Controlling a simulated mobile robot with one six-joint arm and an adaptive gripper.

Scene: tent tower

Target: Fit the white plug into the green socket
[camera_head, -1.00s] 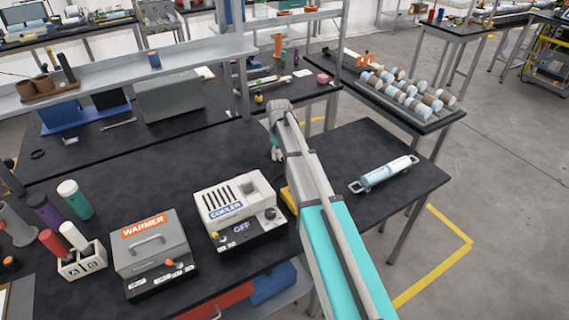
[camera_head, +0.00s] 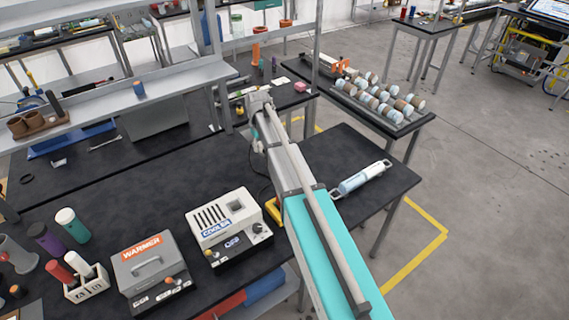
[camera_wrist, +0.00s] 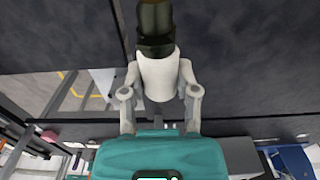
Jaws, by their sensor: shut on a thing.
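My gripper (camera_wrist: 159,98) is shut on a white, rounded body (camera_wrist: 158,75) in the wrist view, which seems to be the white plug. It has a black collar and a dark olive-brown cylindrical end pointing to the top of the picture. A finger presses each side of it. In the head view my gripper (camera_head: 257,143) hangs over the dark bench behind the cooler, mostly hidden by my arm; the plug cannot be made out there. I cannot pick out the green socket in either view.
The cooler box (camera_head: 229,222) and warmer box (camera_head: 149,268) stand on the bench, left of my arm. A yellow object (camera_head: 273,211) lies beside the cooler. A clear-and-blue cylinder with handles (camera_head: 361,180) lies on the right-hand table. A grey shelf (camera_head: 110,95) runs above the bench.

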